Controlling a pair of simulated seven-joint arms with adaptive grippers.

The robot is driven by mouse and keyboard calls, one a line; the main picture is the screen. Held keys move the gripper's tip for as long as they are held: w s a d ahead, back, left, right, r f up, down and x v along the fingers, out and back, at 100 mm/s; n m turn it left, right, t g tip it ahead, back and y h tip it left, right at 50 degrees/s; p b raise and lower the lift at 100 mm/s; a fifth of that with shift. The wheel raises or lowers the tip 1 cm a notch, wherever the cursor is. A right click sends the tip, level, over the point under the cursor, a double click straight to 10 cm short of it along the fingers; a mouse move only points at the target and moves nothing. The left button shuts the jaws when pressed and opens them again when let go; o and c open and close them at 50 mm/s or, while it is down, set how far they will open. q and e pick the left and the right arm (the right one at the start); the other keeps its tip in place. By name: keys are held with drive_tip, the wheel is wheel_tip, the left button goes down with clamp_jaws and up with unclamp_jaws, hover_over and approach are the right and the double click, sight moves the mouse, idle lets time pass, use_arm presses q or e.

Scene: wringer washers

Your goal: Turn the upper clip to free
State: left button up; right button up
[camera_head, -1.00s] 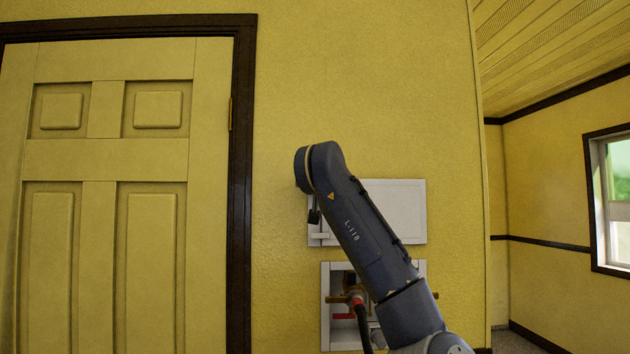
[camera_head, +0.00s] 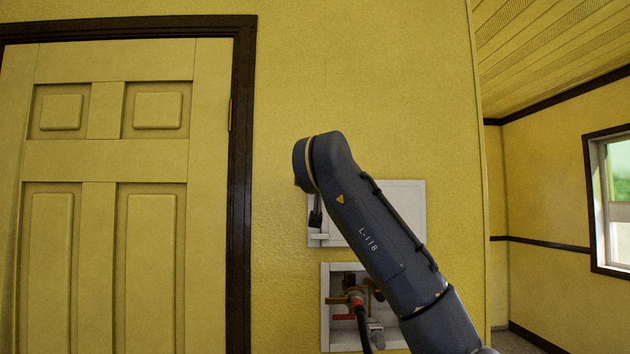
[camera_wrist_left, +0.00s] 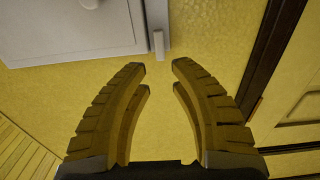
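The pale clip (camera_wrist_left: 158,43) is a short narrow bar at the edge of the white panel (camera_wrist_left: 60,25) in the left wrist view. In the head view a pale bar (camera_head: 318,237) shows at the lower left of the white panel (camera_head: 405,210); I cannot tell whether it is the same clip. My left gripper (camera_wrist_left: 158,68) is open and empty, its ribbed fingers pointing at the wall just short of the clip, with a visible gap. In the head view my arm hides part of the panel and most of the gripper. My right gripper is in neither view.
Below the panel is a recessed white box (camera_head: 326,325) with valves (camera_head: 357,300) and a dark hose (camera_head: 363,325). A yellow door (camera_head: 110,200) with dark trim stands left. A window (camera_head: 615,195) is far right. The wall above the panel is clear.

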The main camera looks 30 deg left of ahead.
use_arm(q)
drive_tip(key=shift+v, duration=2.45)
drive_tip(key=shift+a, duration=0.1)
